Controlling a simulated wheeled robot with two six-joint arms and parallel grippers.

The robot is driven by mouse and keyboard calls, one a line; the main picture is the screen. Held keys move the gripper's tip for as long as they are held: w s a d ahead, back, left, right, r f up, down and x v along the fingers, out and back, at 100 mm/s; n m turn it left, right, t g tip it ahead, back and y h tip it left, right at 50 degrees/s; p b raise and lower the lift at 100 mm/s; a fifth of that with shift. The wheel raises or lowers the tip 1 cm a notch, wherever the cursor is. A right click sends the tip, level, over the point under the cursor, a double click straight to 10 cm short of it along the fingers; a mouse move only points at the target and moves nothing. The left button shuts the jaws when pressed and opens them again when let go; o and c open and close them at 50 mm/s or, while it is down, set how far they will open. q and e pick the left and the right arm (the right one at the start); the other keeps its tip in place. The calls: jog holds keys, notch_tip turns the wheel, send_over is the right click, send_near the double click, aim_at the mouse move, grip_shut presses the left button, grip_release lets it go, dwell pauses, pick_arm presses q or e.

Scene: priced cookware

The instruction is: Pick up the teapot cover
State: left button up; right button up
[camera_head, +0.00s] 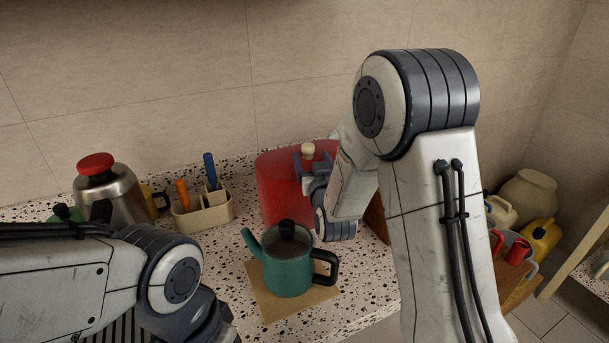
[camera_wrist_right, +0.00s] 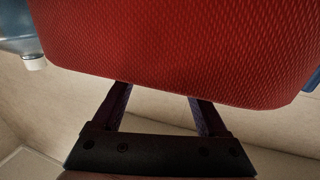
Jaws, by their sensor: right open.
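A teal teapot (camera_head: 290,268) with a black handle stands upright on a tan square board on the speckled counter. Its cover (camera_head: 287,232), with a black knob, sits on top. In the right wrist view, a red textured surface (camera_wrist_right: 190,45) fills the top and hides the fingertips of the right gripper. Whether they touch it I cannot tell. Part of my left arm shows at lower left, but its gripper fingers do not show.
The red container (camera_head: 272,190) stands behind the teapot. A beige utensil holder (camera_head: 205,217) and a steel kettle with a red top (camera_head: 118,198) stand to the left. The tan board (camera_head: 270,308) has bare counter around its front. Several jugs crowd the right.

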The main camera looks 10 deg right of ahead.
jog(key=shift+w, duration=1.05)
jog(key=shift+c, duration=0.3)
grip_shut()
jog(key=shift+r, duration=0.1)
